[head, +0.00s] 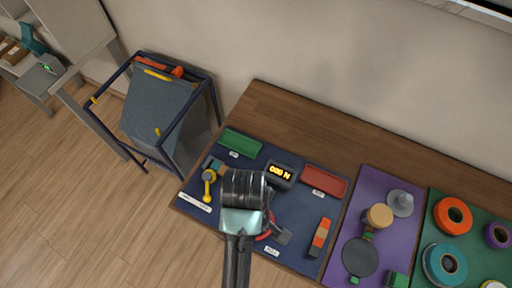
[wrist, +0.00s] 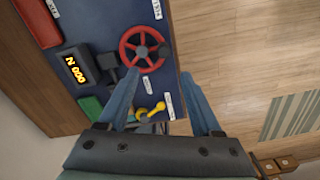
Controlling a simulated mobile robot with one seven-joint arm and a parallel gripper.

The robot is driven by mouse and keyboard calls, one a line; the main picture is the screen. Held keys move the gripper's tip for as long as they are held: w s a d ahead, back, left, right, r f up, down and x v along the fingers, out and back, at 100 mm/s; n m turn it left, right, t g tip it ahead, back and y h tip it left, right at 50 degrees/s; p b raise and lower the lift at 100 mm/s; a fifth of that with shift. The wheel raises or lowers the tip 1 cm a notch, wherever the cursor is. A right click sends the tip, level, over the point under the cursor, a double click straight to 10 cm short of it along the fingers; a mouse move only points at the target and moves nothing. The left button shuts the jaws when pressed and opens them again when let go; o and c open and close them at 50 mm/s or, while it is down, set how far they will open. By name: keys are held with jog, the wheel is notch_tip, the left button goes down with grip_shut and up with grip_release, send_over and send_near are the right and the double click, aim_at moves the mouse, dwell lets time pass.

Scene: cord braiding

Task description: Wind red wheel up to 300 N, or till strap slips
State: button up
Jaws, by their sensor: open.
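The red wheel (wrist: 143,48) is a spoked handwheel with a dark hub on the navy mat. In the head view my arm hides most of it; part of its red rim (head: 267,230) shows. The force display (wrist: 76,70) reads 000 N in orange digits; it also shows in the head view (head: 280,173). My gripper (wrist: 160,88) is open, its two blue fingers apart and the wheel beyond their tips, not between them. A yellow-handled lever (wrist: 152,110) shows between the fingers; it also shows in the head view (head: 208,184). I cannot make out the strap.
A green tray (head: 240,143) and a red tray (head: 325,181) lie on the navy mat, with an orange-and-grey tool (head: 320,237) at its right. A purple mat (head: 378,185) and a green mat with tape rolls (head: 453,215) lie farther right. A blue-framed cart (head: 150,115) stands left.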

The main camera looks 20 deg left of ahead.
jog(key=f, duration=0.7)
jog(key=s+f, duration=0.1)
jog(key=f, duration=0.3)
jog(key=shift+f, duration=0.15)
jog(key=shift+w+f, duration=0.1)
jog(key=shift+f, duration=0.55)
jog(key=shift+c, duration=0.3)
grip_shut()
